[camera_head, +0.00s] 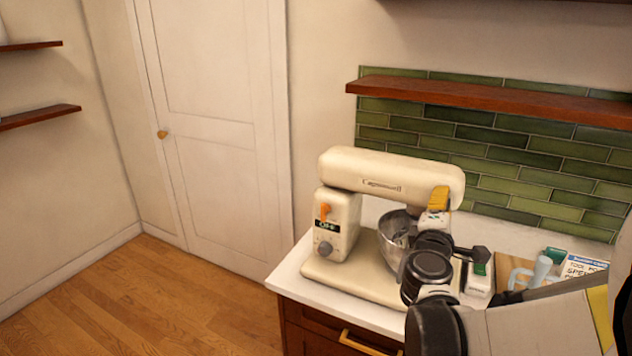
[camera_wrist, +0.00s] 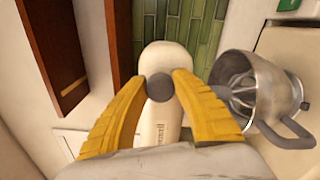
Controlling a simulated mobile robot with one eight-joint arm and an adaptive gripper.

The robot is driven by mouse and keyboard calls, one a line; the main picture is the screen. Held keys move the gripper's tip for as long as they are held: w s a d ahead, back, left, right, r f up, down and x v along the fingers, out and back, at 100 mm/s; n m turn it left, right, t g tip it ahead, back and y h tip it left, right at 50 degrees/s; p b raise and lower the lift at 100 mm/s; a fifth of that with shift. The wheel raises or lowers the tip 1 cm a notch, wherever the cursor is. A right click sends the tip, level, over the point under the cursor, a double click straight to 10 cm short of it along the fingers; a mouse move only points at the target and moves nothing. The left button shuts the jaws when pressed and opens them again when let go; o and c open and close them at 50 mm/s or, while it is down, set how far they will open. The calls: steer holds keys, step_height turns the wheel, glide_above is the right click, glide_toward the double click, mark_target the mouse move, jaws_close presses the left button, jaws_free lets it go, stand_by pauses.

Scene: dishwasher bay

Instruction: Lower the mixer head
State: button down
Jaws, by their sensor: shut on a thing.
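The cream stand mixer's head (camera_head: 385,178) lies roughly level above the metal bowl (camera_head: 393,222). Its body (camera_head: 338,222) has an orange lever (camera_head: 325,211) and a grey knob (camera_head: 325,248). My gripper (camera_head: 438,199) is at the front end of the head. In the wrist view, the yellow fingers (camera_wrist: 160,88) close around a round grey cap (camera_wrist: 160,86) on the head's front (camera_wrist: 162,120). The bowl (camera_wrist: 268,82) holds a wire whisk (camera_wrist: 243,85). My arm hides part of the bowl and base in the head view.
The mixer stands on a white counter (camera_head: 290,279). A light-blue mug (camera_head: 540,271) and a printed box (camera_head: 584,267) are to its right, partly behind my arm. A wooden shelf (camera_head: 500,100) runs above on the tiled wall. The floor at left is clear.

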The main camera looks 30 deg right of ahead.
steer(key=shift+s+f, duration=0.2)
steer(key=c, duration=1.3)
jaws_free()
steer(key=shift+o, duration=1.4)
steer(key=shift+w+d, duration=0.1)
steer(key=shift+d, duration=0.05)
steer(key=shift+a, duration=0.3)
steer(key=v, duration=1.1)
steer(key=shift+s+a, duration=0.2)
steer(key=shift+s, duration=0.15)
